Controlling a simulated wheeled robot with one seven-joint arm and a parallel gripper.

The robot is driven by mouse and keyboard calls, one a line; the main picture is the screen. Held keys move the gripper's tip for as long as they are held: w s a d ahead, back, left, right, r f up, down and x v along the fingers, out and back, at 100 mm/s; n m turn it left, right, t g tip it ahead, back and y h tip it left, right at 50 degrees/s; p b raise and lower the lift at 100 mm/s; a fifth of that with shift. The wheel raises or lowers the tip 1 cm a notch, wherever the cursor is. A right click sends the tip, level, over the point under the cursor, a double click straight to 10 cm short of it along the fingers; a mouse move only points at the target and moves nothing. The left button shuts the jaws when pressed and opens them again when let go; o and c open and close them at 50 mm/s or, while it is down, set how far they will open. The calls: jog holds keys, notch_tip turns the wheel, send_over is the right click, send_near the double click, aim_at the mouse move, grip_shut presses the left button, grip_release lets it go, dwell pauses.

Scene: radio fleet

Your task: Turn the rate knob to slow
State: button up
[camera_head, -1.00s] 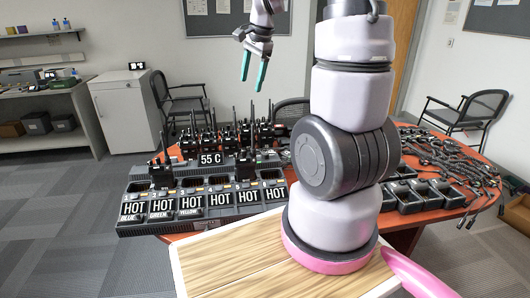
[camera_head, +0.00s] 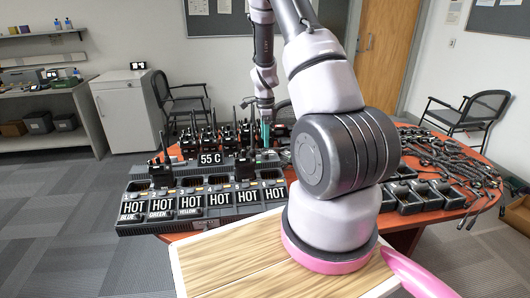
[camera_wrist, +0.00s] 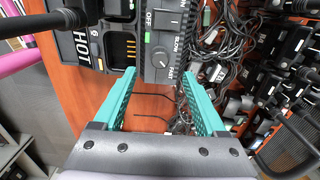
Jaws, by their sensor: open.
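The rate knob (camera_wrist: 158,58) is a small round dark knob on a grey panel in the wrist view. SLOW is printed up and to its right, FAST below it on the right. I cannot tell clearly where its pointer stands. My gripper (camera_wrist: 161,76) is open and empty. Its two teal fingertips are on either side of the panel's near end, with the knob between and slightly beyond them; I see no clear contact. In the head view my gripper (camera_head: 265,133) is low at the right end of the charger rows, where the knob is hidden.
A switch marked OFF (camera_wrist: 168,20) is on the same panel. A charger bank (camera_head: 180,222) with HOT labels stands left, with upright radios around. Tangled cables (camera_head: 450,160) and empty dark cradles (camera_head: 405,198) lie to the right on the red table (camera_wrist: 140,110).

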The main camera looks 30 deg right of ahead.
aim_at(265, 153)
notch_tip(265, 153, down, 7)
jog(key=shift+r, duration=0.15)
grip_shut()
